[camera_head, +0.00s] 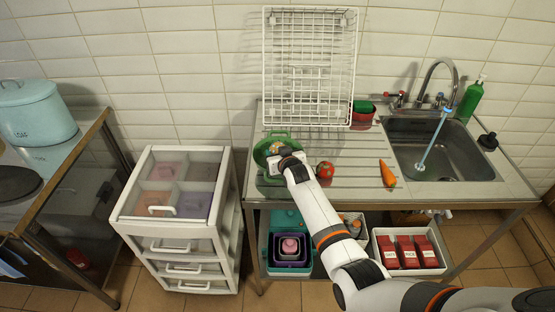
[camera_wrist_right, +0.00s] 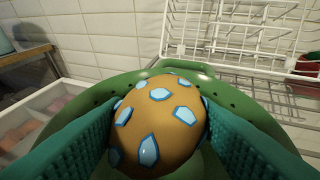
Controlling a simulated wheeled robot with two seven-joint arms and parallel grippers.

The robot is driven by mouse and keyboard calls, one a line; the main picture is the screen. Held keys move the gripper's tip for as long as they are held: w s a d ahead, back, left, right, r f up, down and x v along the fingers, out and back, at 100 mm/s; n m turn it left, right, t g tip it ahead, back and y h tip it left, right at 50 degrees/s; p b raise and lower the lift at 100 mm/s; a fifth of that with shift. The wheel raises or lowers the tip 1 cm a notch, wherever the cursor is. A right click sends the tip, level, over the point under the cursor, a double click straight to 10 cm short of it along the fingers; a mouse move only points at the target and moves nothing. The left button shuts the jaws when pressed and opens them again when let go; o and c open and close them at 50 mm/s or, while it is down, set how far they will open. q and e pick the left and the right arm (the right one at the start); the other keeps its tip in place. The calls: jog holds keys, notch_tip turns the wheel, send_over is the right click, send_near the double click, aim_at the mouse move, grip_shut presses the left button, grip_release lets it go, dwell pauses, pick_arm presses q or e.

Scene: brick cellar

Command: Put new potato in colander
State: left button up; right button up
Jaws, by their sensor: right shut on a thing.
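The new potato (camera_wrist_right: 158,122) is a round tan thing with light blue patches in the right wrist view. My right gripper (camera_wrist_right: 158,130) is shut on it, with a teal finger at each side. The green colander (camera_wrist_right: 232,95) lies behind and below the potato, and its rim shows around it. In the head view the colander (camera_head: 262,150) stands at the left end of the metal drainboard. My right gripper (camera_head: 280,160) is over it and hides part of its inside. Whether the potato touches the colander cannot be told. My left gripper is not in view.
A white wire rack (camera_head: 310,65) stands behind the colander. A red-and-green round thing (camera_head: 325,170) and a carrot (camera_head: 387,173) lie on the drainboard, left of the sink (camera_head: 440,150). A white drawer unit (camera_head: 180,218) stands left of the counter.

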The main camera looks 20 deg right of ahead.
jog(key=shift+f+b, duration=0.45)
jog(key=shift+f, duration=0.1)
jog(key=o, duration=1.1)
jog(key=shift+s, duration=0.15)
